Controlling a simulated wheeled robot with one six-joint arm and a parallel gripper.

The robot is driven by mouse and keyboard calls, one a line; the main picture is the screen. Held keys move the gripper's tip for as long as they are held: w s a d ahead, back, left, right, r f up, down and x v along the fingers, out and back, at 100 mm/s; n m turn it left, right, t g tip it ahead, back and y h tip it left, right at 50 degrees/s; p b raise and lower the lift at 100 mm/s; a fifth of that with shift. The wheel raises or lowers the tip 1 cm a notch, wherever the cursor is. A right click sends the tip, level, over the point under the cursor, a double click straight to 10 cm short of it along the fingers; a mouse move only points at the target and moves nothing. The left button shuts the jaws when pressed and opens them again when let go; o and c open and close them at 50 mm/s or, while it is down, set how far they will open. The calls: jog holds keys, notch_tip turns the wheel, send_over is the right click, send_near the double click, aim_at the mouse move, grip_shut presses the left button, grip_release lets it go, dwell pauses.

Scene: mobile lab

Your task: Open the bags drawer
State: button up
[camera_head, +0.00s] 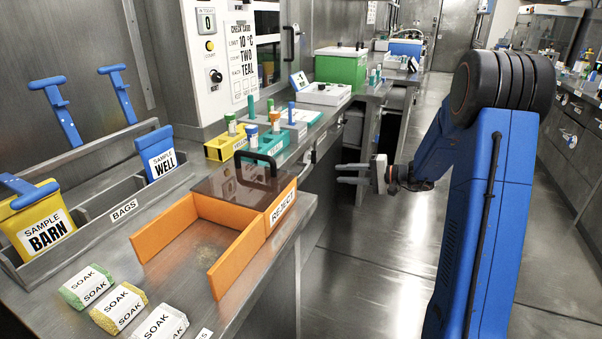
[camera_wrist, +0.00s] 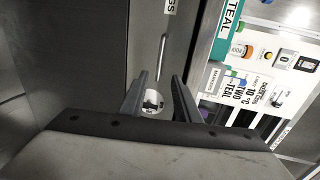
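My gripper (camera_head: 340,173) reaches left from the blue arm toward the counter front in the head view. In the wrist view its two fingers (camera_wrist: 160,78) stand apart with a gap between them. A grey drawer front (camera_wrist: 182,35) lies ahead, with a label cut off at the top edge that ends in "GS". A thin pale bar or slot (camera_wrist: 165,35) lies below that label. A round white piece with a dark centre (camera_wrist: 152,103) shows between the fingers; I cannot tell whether they touch it. The drawer front is mostly hidden in the head view.
The counter holds an orange REJECT tray (camera_head: 230,269), soak blocks (camera_head: 122,307), a grey rack labelled BAGS (camera_head: 100,222) with sample bags, a yellow holder (camera_head: 222,148) and a green box (camera_head: 341,68). The aisle floor (camera_head: 385,265) is clear.

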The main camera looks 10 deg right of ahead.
aim_at(302, 171)
jog(key=x, duration=1.7)
jog(key=shift+a, duration=0.1)
grip_shut()
